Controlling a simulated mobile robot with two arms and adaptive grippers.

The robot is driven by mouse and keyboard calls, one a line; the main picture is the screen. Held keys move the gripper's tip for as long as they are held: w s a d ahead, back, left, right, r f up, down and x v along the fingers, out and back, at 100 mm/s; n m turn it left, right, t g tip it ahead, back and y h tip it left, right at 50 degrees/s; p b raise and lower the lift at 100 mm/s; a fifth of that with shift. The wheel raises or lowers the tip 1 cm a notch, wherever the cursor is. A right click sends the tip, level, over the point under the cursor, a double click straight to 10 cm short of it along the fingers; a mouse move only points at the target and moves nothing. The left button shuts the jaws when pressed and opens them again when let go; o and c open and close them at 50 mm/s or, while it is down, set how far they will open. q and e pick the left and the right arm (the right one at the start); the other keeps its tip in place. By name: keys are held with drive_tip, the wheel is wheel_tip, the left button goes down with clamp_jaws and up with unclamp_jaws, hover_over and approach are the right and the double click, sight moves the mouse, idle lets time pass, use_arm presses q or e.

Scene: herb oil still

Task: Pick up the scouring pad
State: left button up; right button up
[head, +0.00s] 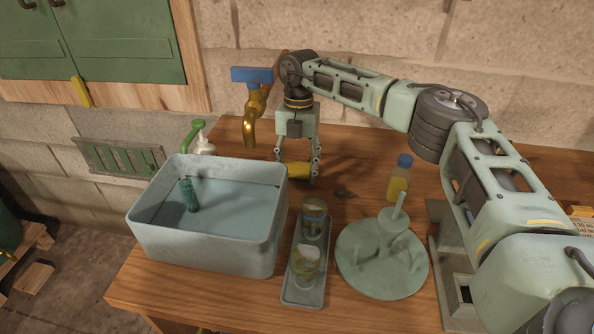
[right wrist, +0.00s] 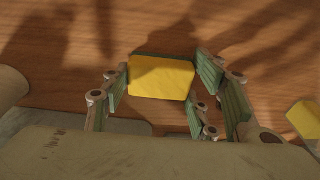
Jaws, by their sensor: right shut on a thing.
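The scouring pad (head: 298,170) is a small yellow block with a green layer along one edge. It is between the fingers of my right gripper (head: 300,173), behind the right end of the basin and over the wooden table. The right wrist view also shows the pad (right wrist: 161,77), with the fingers of the right gripper (right wrist: 162,86) on either side of it. The right gripper is shut on the pad. I cannot tell whether the pad touches the tabletop. My left gripper is in neither view.
A grey basin (head: 207,245) of water holds a teal brush (head: 188,195). A brass tap (head: 253,110) stands behind it. In front are a tray (head: 302,297) with two glasses and a round rack (head: 383,275). A yellow bottle (head: 398,183) stands right of the gripper.

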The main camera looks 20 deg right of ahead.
sight(296, 167)
drive_tip(key=shift+r, duration=0.1)
drive_tip(key=shift+c, duration=0.5)
drive_tip(key=shift+r+p, duration=0.6)
wheel_tip(296, 167, up, 4)
drive_tip(key=p, duration=0.3)
drive_tip(key=shift+f, duration=0.2)
drive_tip(key=s+d+r+p, duration=0.6)
drive_tip(key=s+d, duration=0.1)
drive_tip(key=s, duration=0.2)
drive_tip(key=shift+s, duration=0.2)
